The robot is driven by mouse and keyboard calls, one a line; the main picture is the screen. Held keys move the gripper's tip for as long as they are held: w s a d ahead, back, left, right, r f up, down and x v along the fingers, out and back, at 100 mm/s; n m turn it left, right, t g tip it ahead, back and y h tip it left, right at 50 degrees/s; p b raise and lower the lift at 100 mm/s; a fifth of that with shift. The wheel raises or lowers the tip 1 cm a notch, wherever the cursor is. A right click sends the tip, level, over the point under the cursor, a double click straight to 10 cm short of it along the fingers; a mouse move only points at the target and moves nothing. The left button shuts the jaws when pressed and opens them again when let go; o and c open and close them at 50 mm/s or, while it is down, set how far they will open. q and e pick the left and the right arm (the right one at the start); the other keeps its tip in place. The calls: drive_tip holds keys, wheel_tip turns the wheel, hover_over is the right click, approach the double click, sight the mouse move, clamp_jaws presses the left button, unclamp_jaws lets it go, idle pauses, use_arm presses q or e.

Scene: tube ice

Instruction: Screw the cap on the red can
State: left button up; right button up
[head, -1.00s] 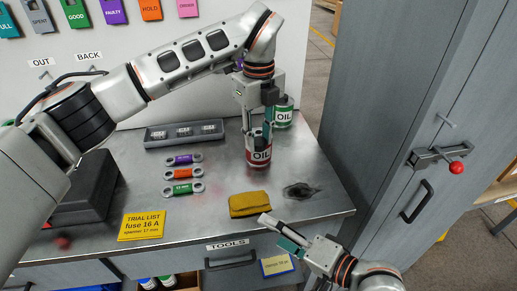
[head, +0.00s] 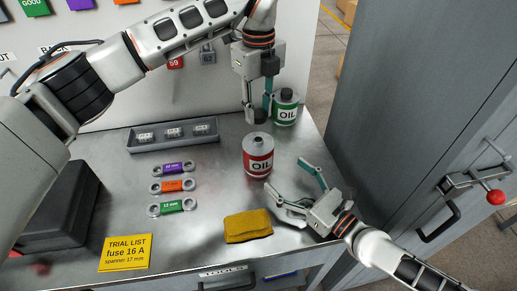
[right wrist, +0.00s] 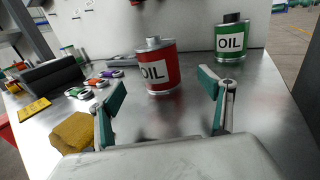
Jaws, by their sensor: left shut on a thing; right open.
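The red can (head: 257,158), labelled OIL, stands upright on the bench with a bare silver neck on top. It also shows in the right wrist view (right wrist: 161,72). My left gripper (head: 257,112) is above and slightly behind the can, shut on the dark cap (head: 258,116), which is apart from the neck. My right gripper (head: 286,175) is open and empty, low at the can's front right. In the right wrist view its fingers (right wrist: 163,100) are spread, with the can beyond them and not touching.
A green OIL can (head: 285,108) with a dark top stands behind right. Three spanners (head: 173,186), a grey fuse tray (head: 150,141) and a dark box (head: 62,205) are on the left. A yellow cloth (head: 247,226) lies in front. A grey cabinet (head: 415,90) stands right.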

use_arm(q)
drive_tip(key=shift+s+r, duration=0.15)
drive_tip(key=shift+s, duration=0.15)
use_arm(e)
drive_tip(key=shift+s+r, duration=0.1)
drive_tip(key=shift+s, duration=0.2)
use_arm(q)
drive_tip(key=shift+w, duration=0.1)
use_arm(e)
drive_tip(key=shift+w+a, duration=0.2)
drive_tip(key=shift+w, duration=0.1)
drive_tip(key=x, duration=1.1)
drive_tip(key=shift+w+a, duration=0.15)
drive_tip(key=shift+a, duration=0.05)
drive_tip(key=c, duration=1.7)
use_arm(q)
hover_over(258, 139)
drive_tip(key=shift+f, duration=2.55)
